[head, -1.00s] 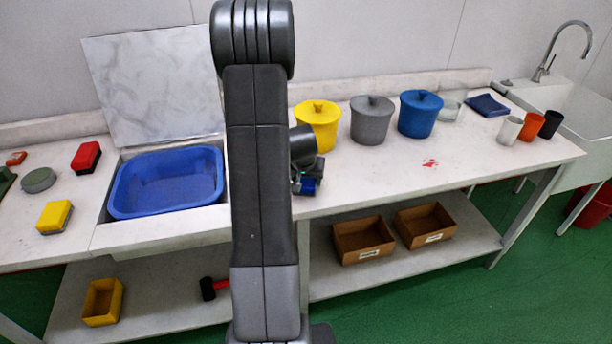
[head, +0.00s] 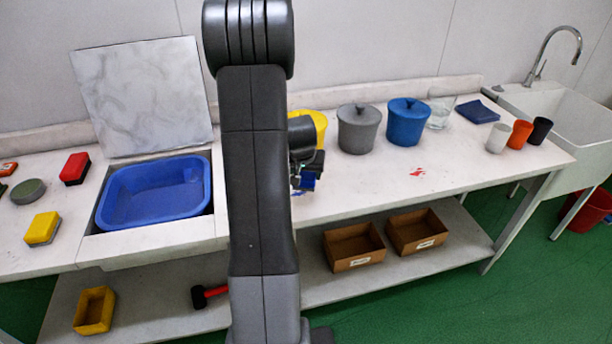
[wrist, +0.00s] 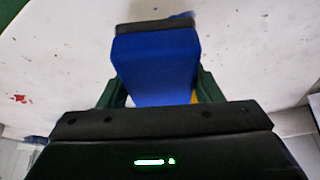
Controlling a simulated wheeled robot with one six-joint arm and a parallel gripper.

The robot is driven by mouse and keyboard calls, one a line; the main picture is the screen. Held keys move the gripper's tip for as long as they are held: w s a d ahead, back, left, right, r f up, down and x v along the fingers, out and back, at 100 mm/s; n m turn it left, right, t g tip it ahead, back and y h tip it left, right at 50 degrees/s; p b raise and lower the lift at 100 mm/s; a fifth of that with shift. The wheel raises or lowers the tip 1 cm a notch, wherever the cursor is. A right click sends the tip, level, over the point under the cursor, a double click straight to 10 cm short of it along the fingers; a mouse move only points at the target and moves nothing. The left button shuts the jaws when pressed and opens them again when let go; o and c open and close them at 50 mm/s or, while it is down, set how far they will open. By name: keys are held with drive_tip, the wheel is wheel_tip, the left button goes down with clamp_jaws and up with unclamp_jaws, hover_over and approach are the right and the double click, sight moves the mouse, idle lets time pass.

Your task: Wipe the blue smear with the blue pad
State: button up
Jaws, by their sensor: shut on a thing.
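My gripper (wrist: 154,90) is shut on the blue pad (wrist: 155,65), a blue block with a dark layer at its far end. In the head view the blue pad (head: 308,181) shows just right of my arm, over the white counter. I cannot tell whether it touches the surface. A small bluish patch (wrist: 182,14) shows at the pad's far edge in the wrist view; it may be the blue smear, mostly hidden by the pad. No blue smear is clear in the head view. A red smear (head: 417,171) lies on the counter to the right.
A yellow pot (head: 314,120), partly hidden by my arm, a grey pot (head: 358,130) and a blue pot (head: 408,123) stand behind the pad. A glass (head: 440,112), dark blue cloth (head: 478,112) and several cups are right. A blue basin (head: 153,218) is left. The counter's front middle is clear.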

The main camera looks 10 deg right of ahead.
drive_tip(key=shift+r+p, duration=0.55)
drive_tip(key=shift+r, duration=0.75)
